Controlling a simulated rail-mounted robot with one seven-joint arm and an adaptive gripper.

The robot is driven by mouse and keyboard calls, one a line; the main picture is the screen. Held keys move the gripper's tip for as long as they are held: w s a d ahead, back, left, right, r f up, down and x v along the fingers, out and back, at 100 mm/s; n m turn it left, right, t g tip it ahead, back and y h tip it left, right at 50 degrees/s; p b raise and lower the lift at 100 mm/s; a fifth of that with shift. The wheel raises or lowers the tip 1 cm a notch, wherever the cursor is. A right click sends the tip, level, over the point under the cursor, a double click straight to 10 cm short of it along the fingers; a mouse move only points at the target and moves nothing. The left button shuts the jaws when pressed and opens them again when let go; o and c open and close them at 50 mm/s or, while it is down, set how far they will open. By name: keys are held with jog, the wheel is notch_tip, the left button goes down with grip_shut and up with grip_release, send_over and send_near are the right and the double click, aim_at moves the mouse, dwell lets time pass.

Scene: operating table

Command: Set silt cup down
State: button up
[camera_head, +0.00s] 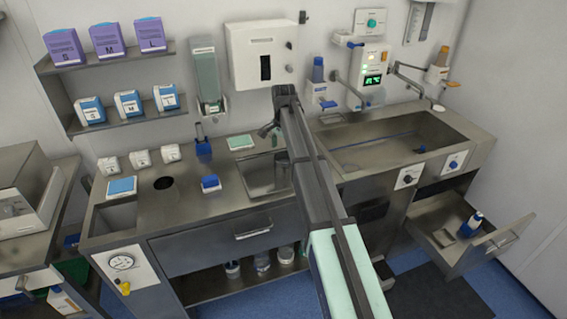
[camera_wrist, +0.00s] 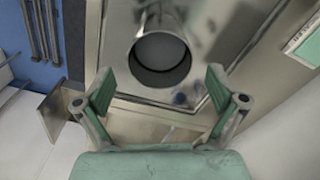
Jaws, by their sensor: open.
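In the wrist view, a round grey metal vessel (camera_wrist: 160,35), which looks like the silt cup, shows its open mouth and dark inside. It is on or set into a metal surface (camera_wrist: 235,20); I cannot tell which. My gripper (camera_wrist: 160,88) is open, with its green fingers spread wide below the vessel in the picture. Nothing is held between them. The vessel appears beyond the fingertips, with no contact visible. In the head view I cannot make out the gripper or the silt cup; my arm covers the middle of the counter.
The sink basin (camera_head: 395,140) is at the right of the counter. An open drawer (camera_head: 490,245) holding a blue-and-white bottle (camera_head: 471,225) juts out below it. Jars (camera_head: 262,262) stand on the low shelf. A blue-topped block (camera_head: 210,183) sits on the counter.

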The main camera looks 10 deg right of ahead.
jog(key=shift+r+b, duration=0.5)
jog(key=shift+r, duration=2.3)
jog(key=shift+s, duration=0.1)
